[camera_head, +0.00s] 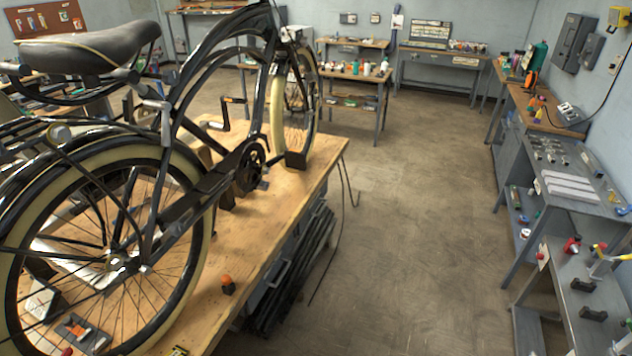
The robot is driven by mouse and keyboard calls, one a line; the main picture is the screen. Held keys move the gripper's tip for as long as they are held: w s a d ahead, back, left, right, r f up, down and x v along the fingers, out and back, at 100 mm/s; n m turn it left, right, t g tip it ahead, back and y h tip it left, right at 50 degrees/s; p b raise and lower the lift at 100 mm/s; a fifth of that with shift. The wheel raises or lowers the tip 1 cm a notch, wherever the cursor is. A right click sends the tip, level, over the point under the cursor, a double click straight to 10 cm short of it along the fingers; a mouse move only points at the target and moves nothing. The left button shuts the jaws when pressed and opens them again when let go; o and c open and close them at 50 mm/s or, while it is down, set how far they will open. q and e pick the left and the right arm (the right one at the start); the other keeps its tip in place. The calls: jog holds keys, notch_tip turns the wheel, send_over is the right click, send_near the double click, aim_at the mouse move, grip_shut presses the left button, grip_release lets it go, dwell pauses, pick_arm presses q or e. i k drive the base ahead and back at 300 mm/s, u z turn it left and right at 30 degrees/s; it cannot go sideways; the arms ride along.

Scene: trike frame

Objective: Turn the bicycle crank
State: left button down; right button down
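The black bicycle (190,210) stands upright on a wooden workbench (262,232) at the left. Its front wheel points away from me. The round chainring of the crank (251,162) shows low on the frame, between the two wheels. A dark arm-like part with a small orange spot (224,114) stands up just left of and above the chainring; I cannot tell for sure whether it is a crank arm. The lower side of the crank is dark and small, so its exact angle is unclear. Neither of my grippers is in view.
A small orange-topped object (228,285) lies on the workbench near its right edge. Shelved benches with tools (570,170) line the right wall. Tables with bottles (362,72) stand at the back. The tiled floor (420,200) between is clear.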

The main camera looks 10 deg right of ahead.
aim_at(251, 167)
jog(key=z, duration=0.75)
jog(key=i, duration=1.5)
jog(key=u, duration=0.5)
jog(key=i, duration=0.55)
jog(key=u, duration=0.35)
